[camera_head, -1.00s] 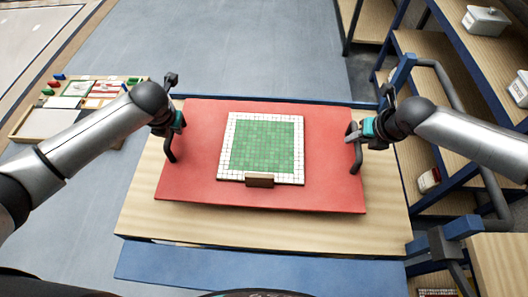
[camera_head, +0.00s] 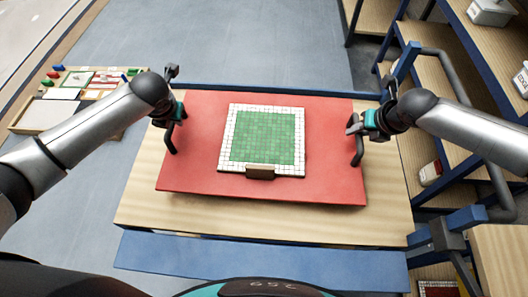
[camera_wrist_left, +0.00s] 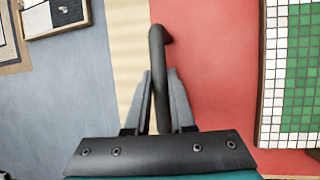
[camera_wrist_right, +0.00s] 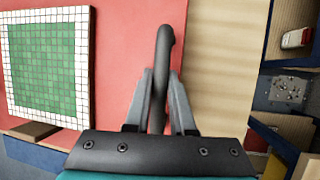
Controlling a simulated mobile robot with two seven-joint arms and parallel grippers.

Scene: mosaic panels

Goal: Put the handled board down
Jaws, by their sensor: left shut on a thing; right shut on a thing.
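The handled board (camera_head: 200,150) is a red panel with a dark handle at its left and right ends. It is over the wooden table (camera_head: 140,205); I cannot tell whether it touches the top. A green and white mosaic panel (camera_head: 262,138) lies on it, with a small brown block (camera_head: 260,171) at its near edge. My left gripper (camera_head: 174,120) is shut on the left handle (camera_wrist_left: 158,65), with a finger on each side of it in the left wrist view. My right gripper (camera_head: 357,127) is shut on the right handle (camera_wrist_right: 161,70).
Blue and wood shelving (camera_head: 445,80) stands close on the right. A low table with trays (camera_head: 55,105) is at the left, partly behind my left arm. A blue beam (camera_head: 260,265) runs along the near side. Bare table shows around the board.

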